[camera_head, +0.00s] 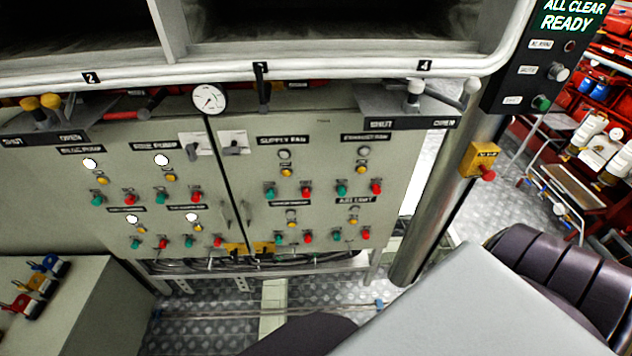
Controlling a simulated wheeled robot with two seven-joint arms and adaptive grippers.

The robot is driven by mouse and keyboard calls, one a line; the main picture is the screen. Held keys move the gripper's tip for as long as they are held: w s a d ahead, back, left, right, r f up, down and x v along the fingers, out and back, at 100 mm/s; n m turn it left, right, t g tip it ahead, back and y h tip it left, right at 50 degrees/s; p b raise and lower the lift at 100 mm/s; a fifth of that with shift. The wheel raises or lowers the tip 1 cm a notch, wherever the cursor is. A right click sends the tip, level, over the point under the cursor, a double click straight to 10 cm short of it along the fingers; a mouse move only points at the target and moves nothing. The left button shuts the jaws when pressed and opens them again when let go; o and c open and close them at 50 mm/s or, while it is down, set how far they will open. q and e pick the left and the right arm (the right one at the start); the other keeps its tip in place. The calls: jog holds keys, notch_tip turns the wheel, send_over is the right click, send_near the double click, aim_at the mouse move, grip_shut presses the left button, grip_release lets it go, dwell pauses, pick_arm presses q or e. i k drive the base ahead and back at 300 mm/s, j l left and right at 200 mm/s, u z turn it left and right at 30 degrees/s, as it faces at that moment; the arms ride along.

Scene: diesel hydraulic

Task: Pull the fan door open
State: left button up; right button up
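The fan door (325,200) is the right-hand grey panel of the control cabinet, with a "SUPPLY FAN" label and rows of green, red and yellow buttons. It looks closed, meeting the left-hand panel (150,215) at a dark vertical seam. A small slim handle (246,213) sits low near the door's left edge, and a grey rotary switch (233,148) sits higher up. Neither of my grippers shows in the head view, so I cannot see where they are relative to the door.
Levers (414,92) and a round gauge (209,98) line the ledge above the panels. A metal post (432,190) with a yellow emergency-stop box (480,160) stands right of the door. A grey box with valves (42,285) stands lower left. Chequered floor (215,325) shows below.

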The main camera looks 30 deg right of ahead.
aim_at(321, 151)
jog(key=z, duration=1.15)
